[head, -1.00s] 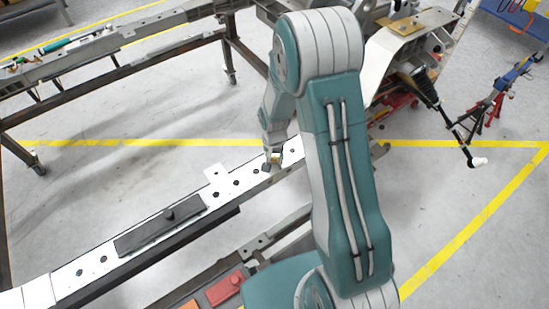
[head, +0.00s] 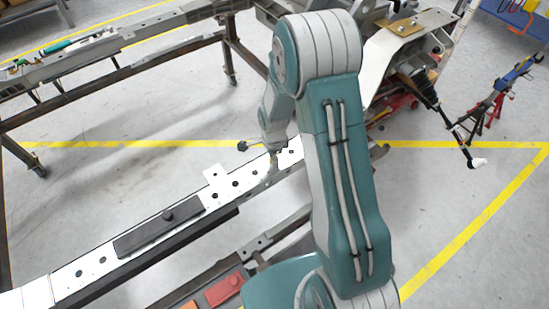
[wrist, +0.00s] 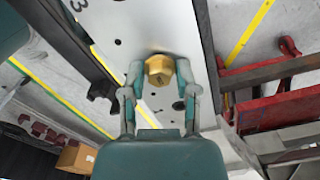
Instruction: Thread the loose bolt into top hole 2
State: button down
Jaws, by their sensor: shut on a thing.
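The loose bolt shows in the wrist view as a brass hex head (wrist: 159,70) between the two fingers of my gripper (wrist: 158,78). My gripper is shut on the bolt head. The bolt is over the white top face of the chassis rail (wrist: 180,30); its shank is hidden, so I cannot tell how deep it sits. A printed "3" (wrist: 79,5) is at the upper left of the rail.
A dark block with a knob (head: 160,230) lies on the rail. Other open holes (head: 235,184) run along it, and one (wrist: 178,105) is near my right finger. A red frame (wrist: 280,112) stands at the right in the wrist view.

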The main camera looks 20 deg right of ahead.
jog(key=shift+s+a+f, duration=0.15)
jog(key=shift+a+f, duration=0.05)
jog(key=shift+f, duration=0.15)
jog(key=shift+c, duration=2.1)
grip_release()
jog(key=shift+o, duration=0.6)
jog(key=shift+a+f, duration=0.1)
jog(key=shift+w+a, duration=0.2)
jog(key=shift+d+r, duration=0.25)
jog(key=shift+r, duration=0.2)
jog(key=shift+d+r, duration=0.1)
jog(key=shift+r, duration=0.8)
jog(key=shift+a, duration=0.2)
